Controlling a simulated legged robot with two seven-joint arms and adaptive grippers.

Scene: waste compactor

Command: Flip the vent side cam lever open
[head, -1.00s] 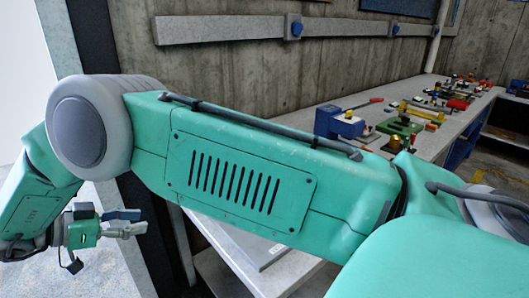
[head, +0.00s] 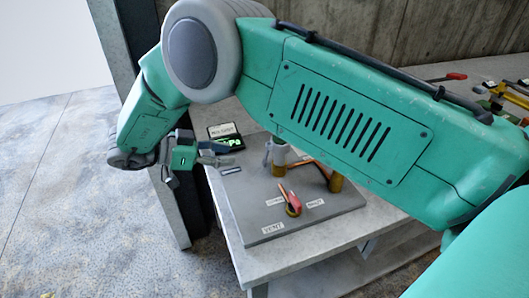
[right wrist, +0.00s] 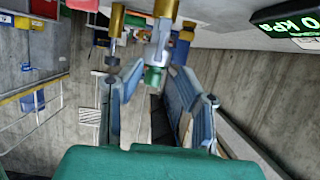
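The vent side shows in the head view as a small red-handled lever (head: 294,201) on a grey panel (head: 258,212), beside a label reading VENT (head: 272,228). The two small labels flanking it are too small to read surely. My right gripper (head: 222,154) is at the panel's far left, beside the pressure display (head: 226,132) and apart from the lever. In the right wrist view its two blue-grey fingers (right wrist: 158,100) stand apart with nothing held between them. Brass and grey fittings (right wrist: 160,40) lie beyond the fingertips. My left gripper is out of view.
A grey cylinder (head: 278,155) and a brass post (head: 336,183) with an orange bar stand behind the lever. My right arm covers part of the panel's far side. The bench edge (head: 290,262) runs along the front. Other small items lie at the right back.

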